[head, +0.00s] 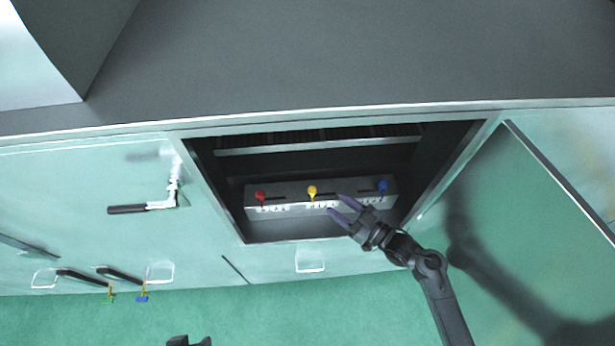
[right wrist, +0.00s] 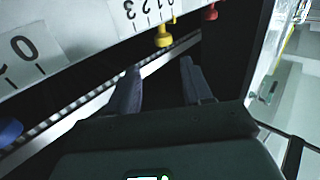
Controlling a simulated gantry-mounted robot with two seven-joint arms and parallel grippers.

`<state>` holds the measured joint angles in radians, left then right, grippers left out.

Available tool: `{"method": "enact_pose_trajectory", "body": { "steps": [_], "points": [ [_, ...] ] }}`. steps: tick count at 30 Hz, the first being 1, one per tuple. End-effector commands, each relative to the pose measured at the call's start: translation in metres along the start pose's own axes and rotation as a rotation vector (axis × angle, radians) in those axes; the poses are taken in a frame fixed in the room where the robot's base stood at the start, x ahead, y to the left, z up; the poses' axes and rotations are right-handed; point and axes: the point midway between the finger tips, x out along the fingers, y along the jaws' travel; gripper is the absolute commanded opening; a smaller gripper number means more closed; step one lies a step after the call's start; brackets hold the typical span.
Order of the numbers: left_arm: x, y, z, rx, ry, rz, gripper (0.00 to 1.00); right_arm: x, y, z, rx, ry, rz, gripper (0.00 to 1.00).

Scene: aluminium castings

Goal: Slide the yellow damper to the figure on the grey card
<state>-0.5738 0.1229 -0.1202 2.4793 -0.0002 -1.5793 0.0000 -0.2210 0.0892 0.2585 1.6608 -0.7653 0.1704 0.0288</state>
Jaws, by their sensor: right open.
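The yellow damper (head: 312,190) is a round knob on a grey slotted panel (head: 290,212) inside the open recess. In the head view it stands between a red knob and a blue knob. It also shows in the right wrist view (right wrist: 163,37), beyond the fingertips. My right gripper (head: 336,204) is open and empty, just right of the yellow damper and apart from it; its two spread fingers show in the right wrist view (right wrist: 158,72). A dark shape at the head view's bottom edge may be my left gripper (head: 188,341). I cannot make out the grey card.
The red knob (head: 260,196) is left and the blue knob (head: 382,186) right on the panel. Printed scales run below the slots; their figures are too small in the head view. An open door panel (head: 560,215) stands right of the recess. A lever handle (head: 145,208) is left.

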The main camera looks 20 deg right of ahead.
Motion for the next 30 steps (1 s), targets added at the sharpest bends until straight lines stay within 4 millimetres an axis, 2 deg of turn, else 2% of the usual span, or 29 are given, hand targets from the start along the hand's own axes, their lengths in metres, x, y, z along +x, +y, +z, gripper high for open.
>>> {"method": "enact_pose_trajectory", "body": {
  "steps": [5, 18, 24, 30],
  "points": [
    [0.002, 0.001, 0.006, 0.000, -0.013, 0.002, 0.50, 0.017, -0.001, 0.001, 0.003, 0.003, 0.000, 0.50],
    [0.000, 0.001, 0.003, -0.003, -0.006, 0.003, 0.50, 0.085, -0.001, 0.001, 0.004, 0.003, 0.000, 0.50],
    [0.001, 0.002, 0.002, -0.005, -0.005, 0.005, 0.50, 0.102, -0.001, 0.001, 0.002, 0.001, 0.000, 0.50],
    [0.001, 0.002, 0.002, -0.005, -0.005, 0.005, 0.50, 0.107, -0.001, 0.001, 0.002, 0.001, 0.000, 0.50]
  ]
}}
